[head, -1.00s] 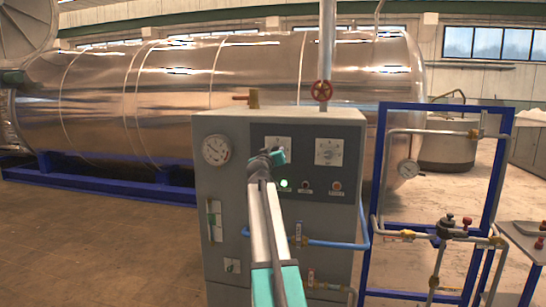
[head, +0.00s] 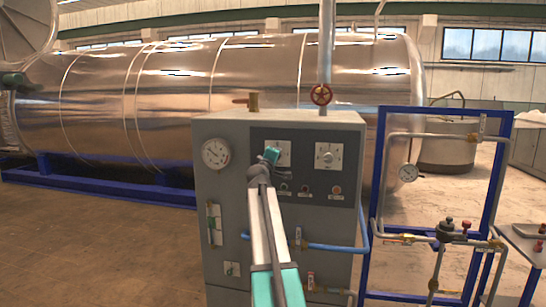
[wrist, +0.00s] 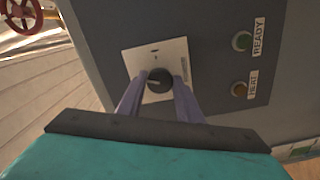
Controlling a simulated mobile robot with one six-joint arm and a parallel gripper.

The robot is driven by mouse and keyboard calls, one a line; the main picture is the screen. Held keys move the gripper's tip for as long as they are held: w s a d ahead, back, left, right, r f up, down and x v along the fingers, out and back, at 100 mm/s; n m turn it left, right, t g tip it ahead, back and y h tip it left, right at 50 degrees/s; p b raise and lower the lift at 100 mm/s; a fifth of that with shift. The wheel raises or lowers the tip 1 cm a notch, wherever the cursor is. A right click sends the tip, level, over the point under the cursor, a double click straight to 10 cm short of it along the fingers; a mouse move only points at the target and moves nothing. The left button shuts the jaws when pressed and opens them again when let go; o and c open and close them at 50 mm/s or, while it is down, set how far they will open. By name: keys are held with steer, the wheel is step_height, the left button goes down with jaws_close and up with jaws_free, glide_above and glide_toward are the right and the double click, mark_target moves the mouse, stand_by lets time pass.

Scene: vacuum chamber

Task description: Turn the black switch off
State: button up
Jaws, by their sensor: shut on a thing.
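The black switch (wrist: 158,80) is a round knob on a white square plate (wrist: 176,56), set in the dark panel of a grey cabinet. The plate also shows in the head view (head: 285,148), where my gripper (head: 271,154) partly covers it and hides the knob. In the wrist view, my gripper's two fingers (wrist: 157,84) stand on either side of the knob, shut on it. The green lamp (head: 284,189) below the plate looks dark.
A second white dial plate (head: 329,156) is right of the switch. READY (wrist: 242,41) and a second labelled lamp (wrist: 240,89) sit nearby. A red handwheel (head: 321,95) stands above the cabinet, and a blue pipe frame (head: 381,200) stands to its right.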

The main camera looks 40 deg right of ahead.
steer(key=n, duration=0.1)
steer(key=n+p, duration=0.1)
steer(key=n, duration=0.2)
steer(key=shift+s+d+r+p, duration=0.15)
steer(key=shift+d+r+p, duration=0.1)
steer(key=shift+p, duration=0.15)
steer(key=shift+f, duration=0.1)
steer(key=o, duration=1)
steer(key=shift+d+f, duration=0.1)
steer(key=shift+a, duration=0.2)
